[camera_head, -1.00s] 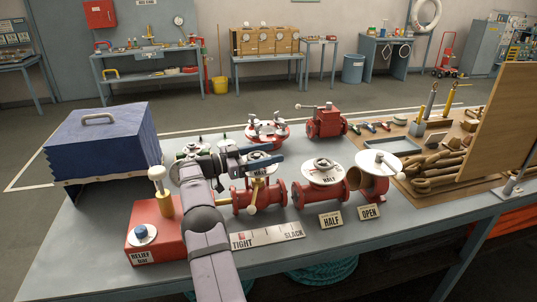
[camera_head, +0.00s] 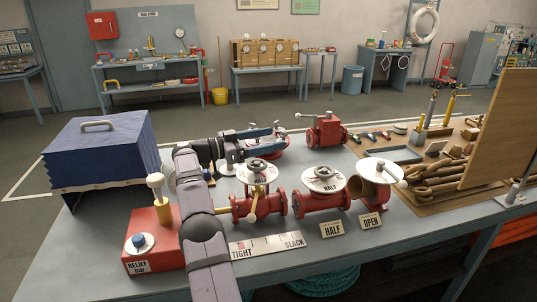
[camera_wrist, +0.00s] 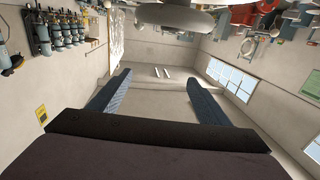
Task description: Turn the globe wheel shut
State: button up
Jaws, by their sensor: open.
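My gripper (camera_head: 270,136) is open, behind and above the left red valve, with its blue fingers pointing right. Both fingers show apart and empty in the wrist view (camera_wrist: 158,82). The left red valve (camera_head: 262,206) has a small dark handwheel (camera_head: 258,168) and a yellow rod. The middle red valve (camera_head: 318,201) has a handwheel over a white disc marked HALF. The right red valve (camera_head: 371,196) has a white wheel (camera_head: 380,168) and an OPEN card (camera_head: 370,221) in front. I cannot tell which one is the globe wheel. A flanged red fitting (camera_head: 272,148) is partly hidden behind my gripper.
A red relief box (camera_head: 152,246) with a yellow post and a blue bellows box (camera_head: 98,152) stand left. A TIGHT/SLACK plate (camera_head: 267,246) and a HALF card (camera_head: 331,228) lie in front. A lever valve (camera_head: 325,133) stands behind; a brown board (camera_head: 502,130) rises right.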

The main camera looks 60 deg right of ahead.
jog(key=shift+r, duration=1.1)
jog(key=w+a+r+n+t+h, duration=0.2)
jog(key=w+a+r+n+t, duration=0.1)
jog(key=w+a+r, duration=0.45)
jog(key=s+a+f+t, duration=0.1)
jog(key=a+f, duration=0.2)
jog(key=f, duration=0.6)
jog(key=s+a+f+n+t+h, duration=0.1)
jog(key=a+f+t, duration=0.1)
jog(key=f, duration=0.7)
jog(key=shift+s+a+f, duration=0.15)
jog(key=shift+a, duration=0.75)
jog(key=shift+d, duration=0.1)
